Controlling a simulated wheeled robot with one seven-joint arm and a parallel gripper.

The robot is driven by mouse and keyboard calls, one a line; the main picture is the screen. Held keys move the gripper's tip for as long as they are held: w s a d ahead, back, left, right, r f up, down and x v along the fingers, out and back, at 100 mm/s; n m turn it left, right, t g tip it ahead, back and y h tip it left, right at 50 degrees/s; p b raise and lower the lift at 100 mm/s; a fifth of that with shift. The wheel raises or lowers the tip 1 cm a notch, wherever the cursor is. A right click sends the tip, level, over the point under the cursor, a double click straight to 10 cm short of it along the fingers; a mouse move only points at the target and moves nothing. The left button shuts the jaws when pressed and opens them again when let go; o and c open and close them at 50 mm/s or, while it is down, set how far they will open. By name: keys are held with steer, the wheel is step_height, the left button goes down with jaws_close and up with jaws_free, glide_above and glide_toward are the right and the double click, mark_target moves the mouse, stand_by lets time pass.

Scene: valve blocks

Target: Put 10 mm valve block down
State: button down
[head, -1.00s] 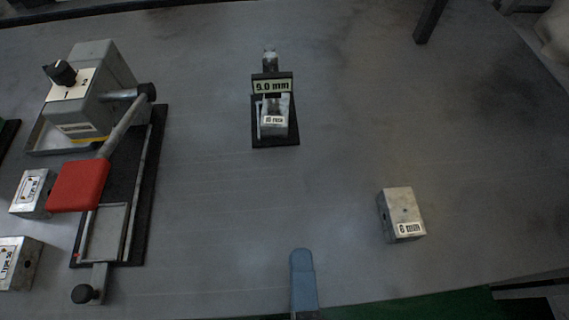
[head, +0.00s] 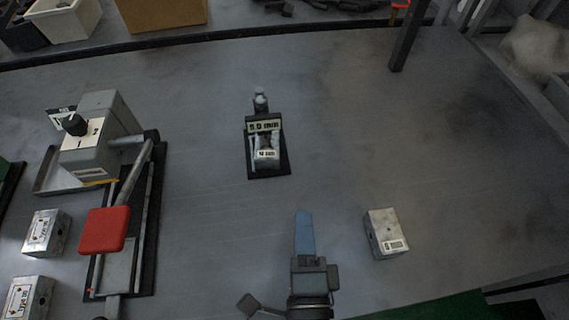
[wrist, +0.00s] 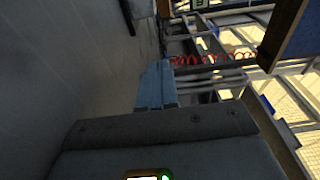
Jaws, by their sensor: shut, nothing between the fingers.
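A small metal valve block (head: 266,158) sits in a black measuring stand (head: 284,170) at the upper middle of the head view. Its label is small and seems to read 10 mm. The stand's display (head: 264,126) is above it and seems to read 9.0 mm. My gripper (head: 304,214) is at the lower middle, apart from the stand and nearer to me. Its blue fingers are shut with nothing between them. The wrist view shows the shut fingers (wrist: 155,78) with no block at them.
Another valve block (head: 386,232) lies right of my gripper. Two more blocks (head: 47,232) (head: 30,297) lie at the left edge. A grey device with a dial (head: 100,135) and a red-handled lever (head: 104,230) stand at the left. A dark post (head: 410,38) rises at the back right. The right-middle table is clear.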

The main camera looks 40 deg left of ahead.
mark_target(268, 148)
steer(key=p+x, duration=0.1)
steer(key=x, duration=0.7)
steer(key=shift+a+r, duration=0.1)
steer(key=shift+a, duration=0.05)
steer(key=shift+s+a, duration=0.1)
steer(key=shift+a, duration=1.75)
